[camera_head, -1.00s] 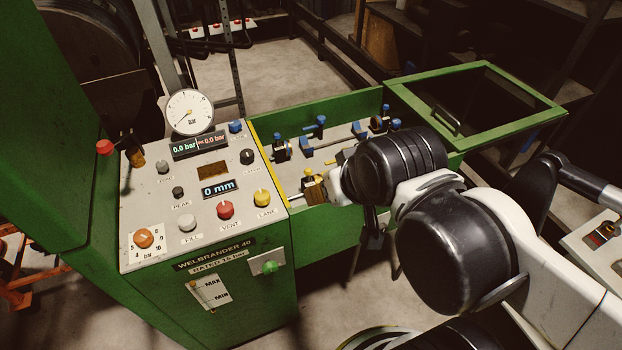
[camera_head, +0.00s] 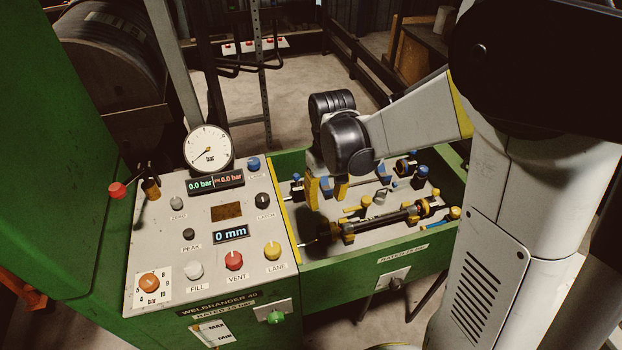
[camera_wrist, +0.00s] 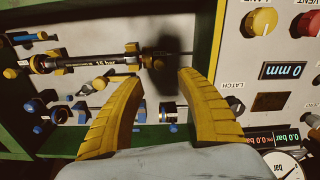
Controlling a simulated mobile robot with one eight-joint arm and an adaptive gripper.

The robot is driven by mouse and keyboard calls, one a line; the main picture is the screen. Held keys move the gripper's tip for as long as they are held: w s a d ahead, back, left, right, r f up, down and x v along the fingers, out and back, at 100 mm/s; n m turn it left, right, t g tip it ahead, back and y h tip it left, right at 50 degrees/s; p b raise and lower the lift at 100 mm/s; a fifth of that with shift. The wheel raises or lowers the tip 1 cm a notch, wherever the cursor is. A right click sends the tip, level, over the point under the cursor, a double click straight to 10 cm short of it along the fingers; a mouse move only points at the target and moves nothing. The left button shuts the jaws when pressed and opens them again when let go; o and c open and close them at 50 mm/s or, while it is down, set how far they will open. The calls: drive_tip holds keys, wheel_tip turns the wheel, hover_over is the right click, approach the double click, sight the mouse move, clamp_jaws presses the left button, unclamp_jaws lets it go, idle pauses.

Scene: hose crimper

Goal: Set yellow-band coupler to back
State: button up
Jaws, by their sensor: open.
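A black hose (camera_head: 382,221), marked 15 bar in the wrist view (camera_wrist: 92,64), lies in the front, yellow-fitted row of the green trough. A dark coupler with yellow parts (camera_head: 346,231) sits at its left end and also shows in the wrist view (camera_wrist: 148,60). Another yellow fitting (camera_head: 423,206) is at its right end. I cannot tell which one is the yellow-band coupler. My gripper (camera_head: 327,181) is open and empty above the back, blue-fitted row, behind the hose. In the wrist view its yellow fingers (camera_wrist: 161,80) stand wide apart, touching nothing clearly.
Blue-capped fittings (camera_head: 383,175) fill the back row near my fingers. The control panel (camera_head: 150,245) with knobs, a gauge (camera_head: 208,148) and a 0 mm display (camera_head: 231,234) stands left of the trough.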

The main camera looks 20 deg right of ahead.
sight(324, 219)
drive_tip(key=shift+w+f, duration=0.2)
drive_tip(key=shift+f, duration=0.15)
wheel_tip(324, 219, down, 11)
drive_tip(key=b, duration=0.4)
drive_tip(key=shift+r, duration=0.15)
clamp_jaws()
